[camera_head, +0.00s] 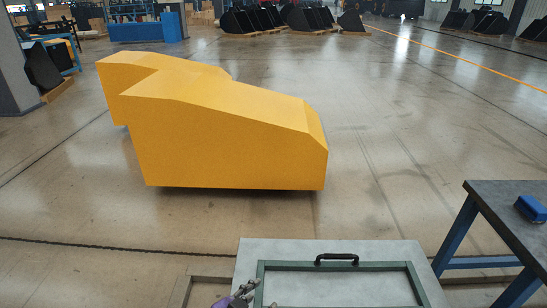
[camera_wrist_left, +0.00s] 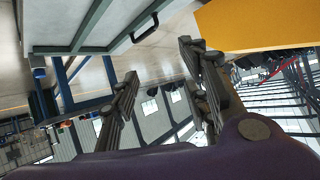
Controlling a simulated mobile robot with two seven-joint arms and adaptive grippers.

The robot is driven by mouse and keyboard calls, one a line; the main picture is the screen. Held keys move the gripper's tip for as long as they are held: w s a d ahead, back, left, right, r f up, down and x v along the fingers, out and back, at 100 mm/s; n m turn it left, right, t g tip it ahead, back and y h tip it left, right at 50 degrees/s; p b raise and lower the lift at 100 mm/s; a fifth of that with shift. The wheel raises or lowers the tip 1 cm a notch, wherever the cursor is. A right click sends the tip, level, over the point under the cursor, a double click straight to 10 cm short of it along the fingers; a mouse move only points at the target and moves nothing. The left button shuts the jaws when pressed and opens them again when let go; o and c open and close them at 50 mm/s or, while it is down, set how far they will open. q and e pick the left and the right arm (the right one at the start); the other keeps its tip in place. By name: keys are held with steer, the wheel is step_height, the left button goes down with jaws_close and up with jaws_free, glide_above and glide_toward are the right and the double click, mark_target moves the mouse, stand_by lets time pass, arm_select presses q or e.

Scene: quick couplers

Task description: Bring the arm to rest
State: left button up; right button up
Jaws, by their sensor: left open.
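My left gripper (camera_head: 238,297) shows at the bottom edge of the head view, beside the left side of a grey panel with a green frame (camera_head: 384,266). Only a small part of it is in that picture. In the left wrist view its two dark fingers (camera_wrist_left: 160,68) stand wide apart with nothing between them. The purple wrist body (camera_wrist_left: 180,160) fills the bottom of that view. The right gripper is in neither view.
The panel has a black handle (camera_head: 337,258), also seen in the left wrist view (camera_wrist_left: 146,28). A large yellow block-shaped body (camera_head: 225,140) stands beyond it. A dark-topped table (camera_head: 500,205) with a blue object (camera_head: 531,208) is at right. Open floor lies between.

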arm_select(q)
steer(key=s+a+f+n+y+p, duration=0.1)
steer(key=s+a+f+n+y, duration=0.1)
steer(key=s+a, duration=0.3)
steer(key=s+a+f+n+y+p, duration=0.1)
steer(key=s+a, duration=0.4)
steer(key=s, duration=0.9)
steer(key=s+a+f+n+g+y+p, duration=0.1)
steer(key=s+a+f+n+y+p, duration=0.1)
steer(key=s, duration=0.7)
steer(key=a+f+n+y, duration=0.1)
steer(key=a+f+n, duration=0.1)
steer(key=a+f, duration=0.1)
steer(key=shift+s+a+n, duration=0.15)
steer(key=shift+a+n, duration=0.25)
steer(key=shift+a, duration=0.05)
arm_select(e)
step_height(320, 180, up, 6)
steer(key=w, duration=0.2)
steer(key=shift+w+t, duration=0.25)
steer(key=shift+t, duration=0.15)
arm_select(q)
steer(key=shift+f, duration=0.1)
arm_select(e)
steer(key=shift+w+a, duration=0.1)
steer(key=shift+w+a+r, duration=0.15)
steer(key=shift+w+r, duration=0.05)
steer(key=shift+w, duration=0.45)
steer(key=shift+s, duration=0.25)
